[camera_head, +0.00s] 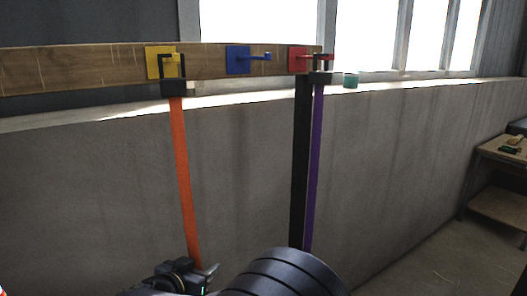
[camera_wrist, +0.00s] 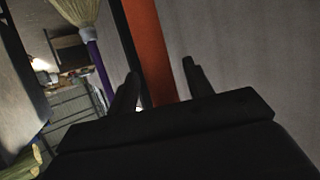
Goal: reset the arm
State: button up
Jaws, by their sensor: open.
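An orange broom handle (camera_head: 184,180) hangs upright below the yellow hook (camera_head: 160,63), with a dark holder at its top. A purple handle (camera_head: 314,165) hangs below the red hook (camera_head: 298,60), beside a black post (camera_head: 299,160). The blue hook (camera_head: 238,60) between them is empty. My gripper (camera_wrist: 163,82) is open. In the wrist view the orange handle (camera_wrist: 150,50) appears in the gap between its fingers; I cannot tell how deep it sits there. The purple handle (camera_wrist: 101,72) and a straw head (camera_wrist: 76,10) show to the left. In the head view my arm hides the orange handle's lower end.
The hooks sit on a wooden board (camera_head: 90,70) along a grey wall (camera_head: 90,170). A small teal object (camera_head: 351,80) lies on the ledge. A wooden table (camera_head: 503,152) stands at the far right. Floor before it looks open. Straw bristles (camera_wrist: 22,163) show at lower left in the wrist view.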

jog(key=shift+w+a+f+b, duration=0.1)
jog(key=shift+f+b, duration=0.35)
jog(key=shift+b, duration=0.7)
